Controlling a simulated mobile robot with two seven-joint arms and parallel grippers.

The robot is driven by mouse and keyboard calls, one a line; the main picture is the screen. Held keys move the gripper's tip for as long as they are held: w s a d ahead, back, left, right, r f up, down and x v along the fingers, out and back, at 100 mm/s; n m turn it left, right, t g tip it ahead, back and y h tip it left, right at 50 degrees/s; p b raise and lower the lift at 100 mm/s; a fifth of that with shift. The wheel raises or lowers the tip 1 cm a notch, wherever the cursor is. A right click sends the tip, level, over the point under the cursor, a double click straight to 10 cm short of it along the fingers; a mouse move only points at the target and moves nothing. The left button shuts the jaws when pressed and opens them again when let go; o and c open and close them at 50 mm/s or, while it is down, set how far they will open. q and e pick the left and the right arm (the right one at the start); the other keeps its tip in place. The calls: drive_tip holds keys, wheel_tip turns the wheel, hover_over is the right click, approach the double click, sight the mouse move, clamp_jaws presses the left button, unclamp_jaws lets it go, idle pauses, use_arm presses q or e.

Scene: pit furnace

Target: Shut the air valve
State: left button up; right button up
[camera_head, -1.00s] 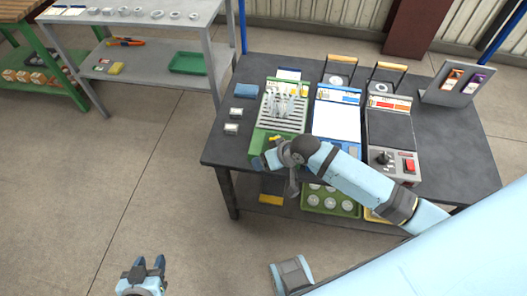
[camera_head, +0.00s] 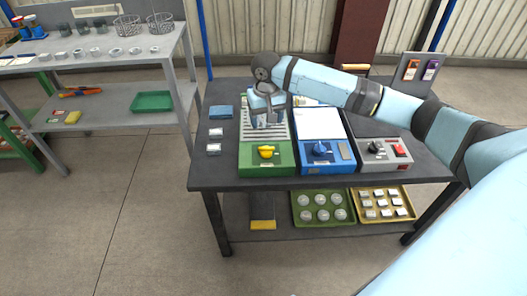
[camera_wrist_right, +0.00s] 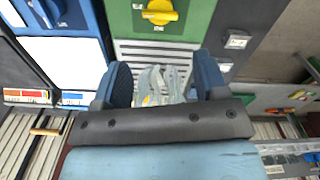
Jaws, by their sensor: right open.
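A yellow knob (camera_head: 266,152), the likely air valve, is on the front of the green unit (camera_head: 250,170). In the right wrist view, the knob (camera_wrist_right: 160,12) is near the top, with its grip bar roughly level across the picture. My right gripper (camera_head: 266,122) is open above the slatted top (camera_head: 248,128) of the green unit, behind the knob and apart from it. In the wrist view, pale, clear-looking items (camera_wrist_right: 160,82) lie on the slats between my open fingers (camera_wrist_right: 160,88). I cannot tell whether the fingers touch them. My left gripper is not in view.
A blue unit (camera_head: 327,165) with a dark knob and a grey unit (camera_head: 375,165) with a black knob and red switch stand to the right on the dark table (camera_head: 215,178). Small blocks (camera_head: 214,148) lie left of the green unit. Floor in front is clear.

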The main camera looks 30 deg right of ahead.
sight(266, 147)
wheel_tip(266, 147, down, 11)
drive_tip(key=shift+f+b, duration=0.2)
drive_tip(key=shift+b, duration=0.7)
drive_tip(key=shift+f, duration=0.5)
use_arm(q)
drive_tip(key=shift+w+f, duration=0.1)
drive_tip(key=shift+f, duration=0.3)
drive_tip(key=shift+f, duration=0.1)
use_arm(e)
drive_tip(key=c, duration=0.7)
drive_tip(key=shift+o, duration=0.2)
drive_tip(key=shift+r, duration=0.1)
